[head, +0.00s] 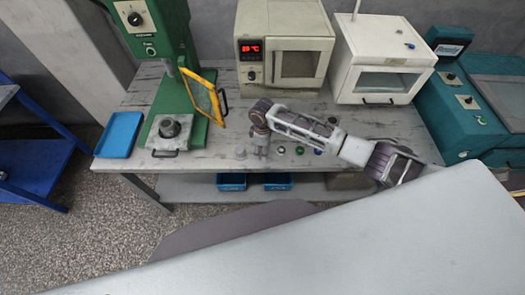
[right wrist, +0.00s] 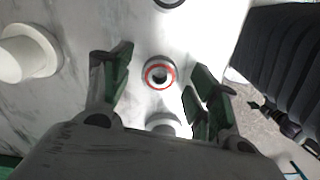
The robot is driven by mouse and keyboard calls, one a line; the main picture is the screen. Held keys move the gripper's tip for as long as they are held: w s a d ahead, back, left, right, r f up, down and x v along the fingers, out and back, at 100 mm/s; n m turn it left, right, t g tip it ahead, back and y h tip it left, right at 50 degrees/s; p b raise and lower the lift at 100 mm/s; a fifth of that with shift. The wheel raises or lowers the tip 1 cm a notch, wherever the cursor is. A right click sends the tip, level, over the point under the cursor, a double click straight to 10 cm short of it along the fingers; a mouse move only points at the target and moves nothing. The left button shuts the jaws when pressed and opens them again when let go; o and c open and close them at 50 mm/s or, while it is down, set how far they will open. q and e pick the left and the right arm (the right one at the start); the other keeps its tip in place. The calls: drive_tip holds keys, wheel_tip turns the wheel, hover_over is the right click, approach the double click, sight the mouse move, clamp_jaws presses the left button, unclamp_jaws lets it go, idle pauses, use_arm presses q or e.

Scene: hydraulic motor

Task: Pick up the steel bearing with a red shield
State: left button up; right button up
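The steel bearing with a red shield (right wrist: 149,70) lies on the light marbled worktop (right wrist: 75,80) in the right wrist view. It shows as a small ring with a red band and a dark bore. My right gripper (right wrist: 162,82) is open, with one finger on each side of the bearing in the picture and visible gaps between. In the head view the right gripper (head: 259,150) points down over the front part of the bench, and I cannot make out the red bearing there. My left gripper is not in view.
A pale cylinder (right wrist: 30,52) stands left of the gripper, and another round part (right wrist: 178,2) lies beyond the bearing. Small green (head: 300,150) and blue (head: 318,152) parts lie to the right on the bench. A green press (head: 160,40) and white oven (head: 285,45) stand behind.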

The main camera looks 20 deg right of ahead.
drive_tip(key=c, duration=1.1)
drive_tip(key=shift+r+b, duration=0.45)
drive_tip(key=shift+r, duration=4.6)
